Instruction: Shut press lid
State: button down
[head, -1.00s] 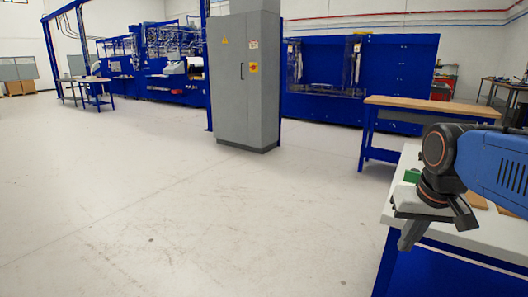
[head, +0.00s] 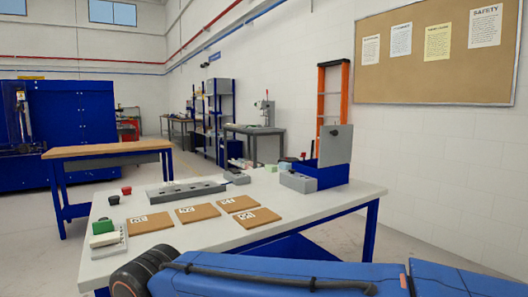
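The press appears to be the blue box (head: 322,176) at the far right end of the white table. Its grey lid (head: 336,145) stands upright, open, at the box's right side. The inside of the box is hidden from this angle. A grey block (head: 298,182) sits against the box's front left. My blue arm crosses the bottom of the head view, with a dark joint at its left end. My gripper is out of the picture, so its fingers and anything in them are hidden. The visible part of my arm is well short of the press.
The white table (head: 190,253) holds several brown tiles with printed markers (head: 247,217), a long grey slotted holder (head: 186,192), green and white blocks on a small tray (head: 122,243), and red and black buttons. Small pale foam-like blocks (head: 284,168) lie near the press. A wooden-topped bench stands behind left.

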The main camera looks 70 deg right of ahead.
aim_at(336, 141)
jog(key=z, duration=2.6)
